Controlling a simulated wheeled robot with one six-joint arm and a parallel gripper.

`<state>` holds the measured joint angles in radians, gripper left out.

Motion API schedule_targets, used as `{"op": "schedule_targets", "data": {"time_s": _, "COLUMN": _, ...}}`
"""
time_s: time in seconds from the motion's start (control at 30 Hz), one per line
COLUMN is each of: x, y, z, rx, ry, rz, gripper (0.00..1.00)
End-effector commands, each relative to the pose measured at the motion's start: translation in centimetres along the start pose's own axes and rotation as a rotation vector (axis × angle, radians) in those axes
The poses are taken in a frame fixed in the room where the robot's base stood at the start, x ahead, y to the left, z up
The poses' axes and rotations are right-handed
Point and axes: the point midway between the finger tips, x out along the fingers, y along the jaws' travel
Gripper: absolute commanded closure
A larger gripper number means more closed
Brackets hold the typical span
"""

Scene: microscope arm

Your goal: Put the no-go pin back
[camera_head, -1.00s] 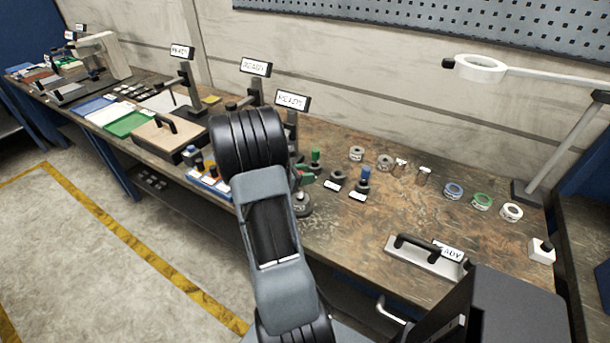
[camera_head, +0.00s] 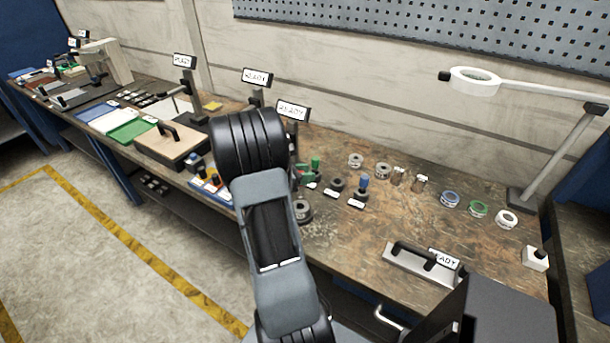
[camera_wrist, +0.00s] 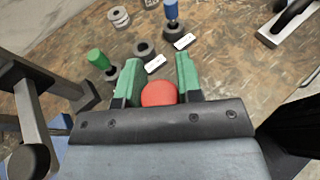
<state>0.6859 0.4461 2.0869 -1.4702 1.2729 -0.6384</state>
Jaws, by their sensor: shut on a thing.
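The no-go pin shows as a red rounded top (camera_wrist: 159,93) in the wrist view, between the green fingers of my gripper (camera_wrist: 157,72), which is shut on it. Its lower part is hidden. Beyond the fingertips is an empty dark ring holder (camera_wrist: 143,49) with a white label (camera_wrist: 155,63); it also shows in the head view (camera_head: 337,184). A green-topped pin (camera_wrist: 98,59) stands in a holder to its left, and a blue-topped pin (camera_wrist: 171,10) stands to its right. In the head view my arm hides most of the gripper.
A dark post (camera_wrist: 38,115) stands close at left in the wrist view. A round grey piece (camera_head: 302,211) sits near the bench front. A plate with a black handle (camera_head: 420,262) lies at right. Bare bench (camera_head: 395,215) lies between it and the holders.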

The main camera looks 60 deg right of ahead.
Motion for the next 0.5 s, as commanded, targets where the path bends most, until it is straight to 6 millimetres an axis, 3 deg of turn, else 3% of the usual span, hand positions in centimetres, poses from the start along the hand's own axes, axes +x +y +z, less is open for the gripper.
{"op": "schedule_targets", "data": {"time_s": 0.1, "x": -0.29, "y": 0.01, "z": 0.93, "rx": 0.001, "ry": -0.001, "rz": 0.000, "gripper": 0.97}}
{"op": "schedule_targets", "data": {"time_s": 0.5, "x": -0.74, "y": 0.29, "z": 0.60, "rx": -0.004, "ry": -0.002, "rz": 0.015, "gripper": 0.97}}
